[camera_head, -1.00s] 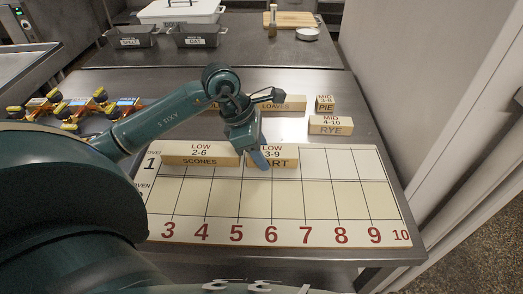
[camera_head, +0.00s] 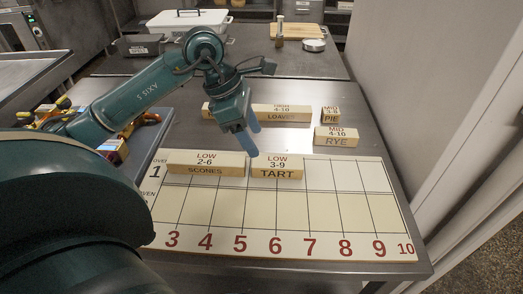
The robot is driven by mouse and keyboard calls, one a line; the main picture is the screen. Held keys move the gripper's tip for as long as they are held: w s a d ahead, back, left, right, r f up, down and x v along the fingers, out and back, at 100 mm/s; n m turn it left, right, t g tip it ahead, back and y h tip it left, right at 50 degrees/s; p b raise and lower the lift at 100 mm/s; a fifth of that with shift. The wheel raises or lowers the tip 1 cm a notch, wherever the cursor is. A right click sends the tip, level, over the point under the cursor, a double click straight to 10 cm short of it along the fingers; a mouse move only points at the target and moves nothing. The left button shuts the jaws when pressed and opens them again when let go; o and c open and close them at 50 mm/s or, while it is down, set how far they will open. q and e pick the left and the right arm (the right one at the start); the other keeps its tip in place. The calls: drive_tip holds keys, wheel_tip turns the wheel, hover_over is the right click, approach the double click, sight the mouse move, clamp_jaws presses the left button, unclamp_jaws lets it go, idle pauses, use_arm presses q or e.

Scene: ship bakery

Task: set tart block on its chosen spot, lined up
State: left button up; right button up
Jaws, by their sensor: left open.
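The tart block (camera_head: 277,167), pale wood marked LOW 3-9 TART, lies in the top row of the white numbered board (camera_head: 330,215). It sits just right of the scones block (camera_head: 206,163), marked LOW 2-6; I cannot tell if the two touch. My left gripper (camera_head: 250,143) is open, with blue fingertips above and behind the tart block's left end. It holds nothing. My right gripper is not in view.
The rye block (camera_head: 336,136), pie block (camera_head: 330,115) and loaves block (camera_head: 282,112) stand behind the board. Colourful toy-like pieces (camera_head: 115,150) lie at the left. A wall borders the table's right side. The board's right part is bare.

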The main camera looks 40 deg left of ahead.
use_arm(q)
drive_tip(key=v, duration=0.3)
drive_tip(key=shift+r, duration=0.2)
idle(0.3)
